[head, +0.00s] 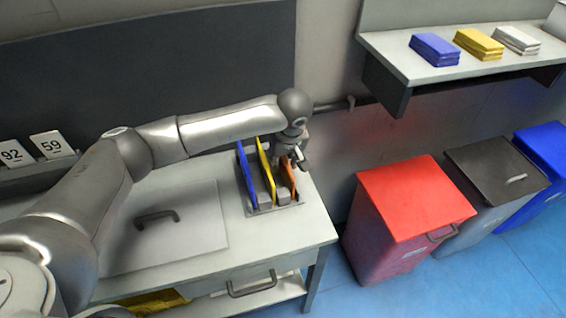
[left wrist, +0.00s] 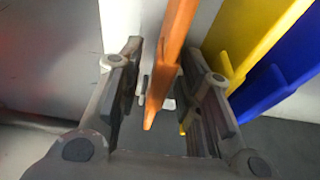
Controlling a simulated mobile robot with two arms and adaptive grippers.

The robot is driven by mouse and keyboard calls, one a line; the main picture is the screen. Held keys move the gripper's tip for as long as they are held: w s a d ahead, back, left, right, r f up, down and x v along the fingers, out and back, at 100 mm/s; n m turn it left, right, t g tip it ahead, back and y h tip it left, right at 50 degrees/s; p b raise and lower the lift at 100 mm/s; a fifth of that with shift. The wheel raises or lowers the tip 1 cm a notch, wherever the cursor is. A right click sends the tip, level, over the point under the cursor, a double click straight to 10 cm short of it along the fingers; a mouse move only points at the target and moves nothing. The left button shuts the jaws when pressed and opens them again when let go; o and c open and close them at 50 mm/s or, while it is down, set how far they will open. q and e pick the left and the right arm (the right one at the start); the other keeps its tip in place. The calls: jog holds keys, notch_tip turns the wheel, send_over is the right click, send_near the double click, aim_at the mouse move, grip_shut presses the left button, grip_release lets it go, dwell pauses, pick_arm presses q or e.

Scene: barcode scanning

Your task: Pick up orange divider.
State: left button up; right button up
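The orange divider (head: 289,175) stands upright in a grey rack (head: 273,208) on the table, at the right end of a row. A yellow divider (head: 264,170) and a blue divider (head: 246,174) stand to its left. My left gripper (head: 293,160) is at the upper part of the orange divider. In the left wrist view the gripper (left wrist: 166,90) is open, with its fingers on either side of the orange divider (left wrist: 171,55) and gaps visible between. The yellow divider (left wrist: 248,40) and blue divider (left wrist: 285,80) lie beyond the right finger. My right gripper is not in view.
The table (head: 300,235) has a flat panel with a dark handle (head: 157,217) left of the rack. A red bin (head: 410,215), a grey bin (head: 495,180) and a blue bin (head: 548,150) stand to the right. A shelf (head: 410,62) with colored stacks hangs above them.

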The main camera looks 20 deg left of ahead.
aim_at(282, 164)
pick_arm(q)
jog(key=x, duration=0.4)
jog(key=shift+w+a, duration=0.15)
grip_shut()
jog(key=shift+r, duration=0.1)
